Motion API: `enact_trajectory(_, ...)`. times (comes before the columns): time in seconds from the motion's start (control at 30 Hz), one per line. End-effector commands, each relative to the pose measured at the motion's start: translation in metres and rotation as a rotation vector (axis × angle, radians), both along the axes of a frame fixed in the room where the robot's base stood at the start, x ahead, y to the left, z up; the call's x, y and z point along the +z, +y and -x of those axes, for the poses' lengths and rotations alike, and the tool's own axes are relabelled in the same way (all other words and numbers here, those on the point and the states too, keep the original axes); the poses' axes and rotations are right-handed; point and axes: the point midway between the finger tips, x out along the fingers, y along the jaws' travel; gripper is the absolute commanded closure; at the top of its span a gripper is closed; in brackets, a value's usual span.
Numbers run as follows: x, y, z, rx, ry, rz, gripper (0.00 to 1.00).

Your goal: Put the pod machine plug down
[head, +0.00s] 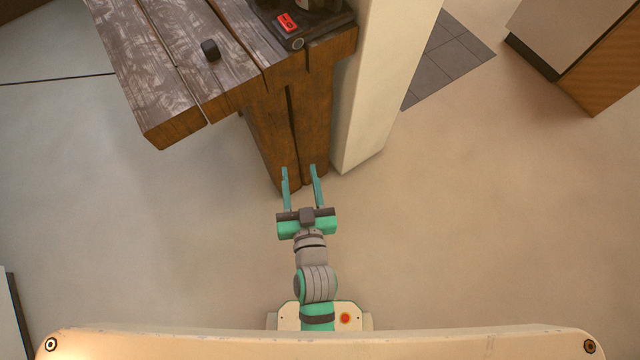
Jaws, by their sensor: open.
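A small dark block, which looks like the pod machine plug (211,50), lies on the wooden table top near its right part. My gripper (299,170) is open and empty, with its two teal fingers pointing away from me. In the picture it is below and to the right of the dark block, in front of the table's wooden leg. It is apart from the block. Whether the fingers touch the leg cannot be told.
The wooden table (165,128) has a plank top with gaps. A black appliance with a red switch (287,23) stands at its right end. A pale pillar (375,90) rises beside it. A cabinet (580,40) stands at upper right.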

Motion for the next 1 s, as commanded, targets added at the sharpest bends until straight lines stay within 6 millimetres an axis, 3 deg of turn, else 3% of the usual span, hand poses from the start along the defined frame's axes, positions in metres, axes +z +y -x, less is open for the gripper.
enact_trajectory(0.03,-0.008,-0.008,0.019,-0.024,0.017,0.009,0.55)
enact_trajectory(0.2,-0.019,-0.03,0.076,-0.092,0.041,0.036,0.55)
enact_trajectory(0.5,-0.014,-0.048,0.164,-0.144,0.065,0.085,0.55)
enact_trajectory(0.67,-0.007,-0.049,0.186,-0.146,0.067,0.097,0.55)
enact_trajectory(0.7,-0.006,-0.049,0.189,-0.146,0.066,0.098,0.5)
enact_trajectory(0.83,-0.005,-0.049,0.191,-0.145,0.066,0.099,0.5)
enact_trajectory(0.93,-0.005,-0.049,0.191,-0.145,0.065,0.098,0.69)
enact_trajectory(1.0,-0.005,-0.049,0.191,-0.145,0.065,0.098,0.69)
